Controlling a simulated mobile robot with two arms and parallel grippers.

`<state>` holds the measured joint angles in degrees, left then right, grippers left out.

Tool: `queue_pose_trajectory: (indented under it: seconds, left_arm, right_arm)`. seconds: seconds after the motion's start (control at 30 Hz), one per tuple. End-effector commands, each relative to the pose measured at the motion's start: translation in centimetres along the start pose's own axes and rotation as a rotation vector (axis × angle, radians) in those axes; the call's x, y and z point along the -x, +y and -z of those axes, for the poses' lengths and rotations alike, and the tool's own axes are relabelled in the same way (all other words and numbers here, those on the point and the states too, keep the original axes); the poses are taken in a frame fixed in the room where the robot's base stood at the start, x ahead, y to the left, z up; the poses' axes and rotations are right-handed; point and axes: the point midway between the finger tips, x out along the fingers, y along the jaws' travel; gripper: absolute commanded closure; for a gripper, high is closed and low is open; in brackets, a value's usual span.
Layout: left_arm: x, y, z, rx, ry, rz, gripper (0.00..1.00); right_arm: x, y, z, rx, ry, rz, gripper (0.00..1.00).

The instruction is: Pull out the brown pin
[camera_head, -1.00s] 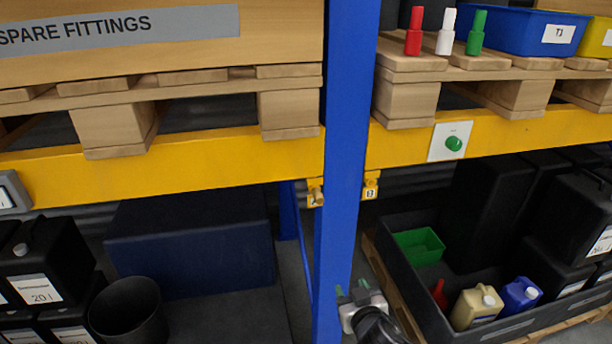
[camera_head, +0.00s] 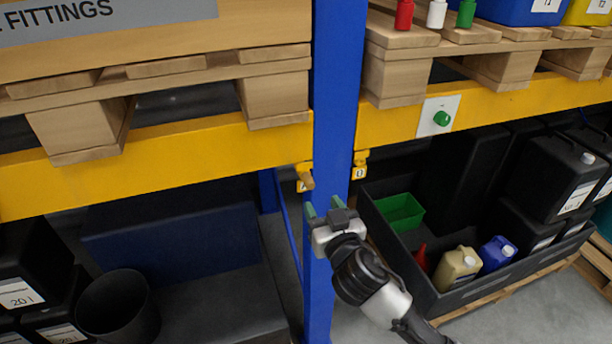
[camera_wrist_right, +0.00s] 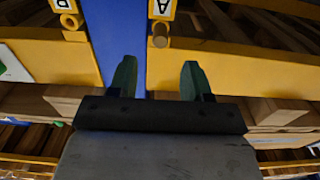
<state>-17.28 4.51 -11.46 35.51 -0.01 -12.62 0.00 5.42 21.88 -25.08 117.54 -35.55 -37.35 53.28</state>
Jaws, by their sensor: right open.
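The brown pin (camera_head: 307,181) sticks out of a small yellow bracket on the left side of the blue upright (camera_head: 337,100), under the yellow beam. It shows end-on below a tag marked A in the right wrist view (camera_wrist_right: 160,40). A second pin (camera_head: 359,157) sits in a bracket on the upright's right side; it also shows in the wrist view (camera_wrist_right: 71,21). My right gripper (camera_head: 323,205) is open and empty, with green fingertips pointing up, in front of the upright and just below the brown pin. The fingers are apart from the pin. My left gripper is out of view.
Yellow beams (camera_head: 170,158) carry wooden pallets above. A dark tray (camera_head: 480,290) with containers stands lower right, and a black bucket (camera_head: 118,308) lower left. Space around the upright's front is clear.

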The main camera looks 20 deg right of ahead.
Motion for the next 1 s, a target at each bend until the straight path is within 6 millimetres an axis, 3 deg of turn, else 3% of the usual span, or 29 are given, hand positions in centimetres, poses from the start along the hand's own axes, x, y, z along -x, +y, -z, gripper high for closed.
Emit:
queue_pose_trajectory:
  seconds: [0.6,1.0]
  left_arm:
    - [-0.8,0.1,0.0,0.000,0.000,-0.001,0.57]
    - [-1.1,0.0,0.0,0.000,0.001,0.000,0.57]
  right_arm:
    - [-7.4,0.0,-0.1,-0.001,0.000,-0.001,0.51]
    - [-8.9,0.0,0.0,0.000,0.000,0.000,0.51]
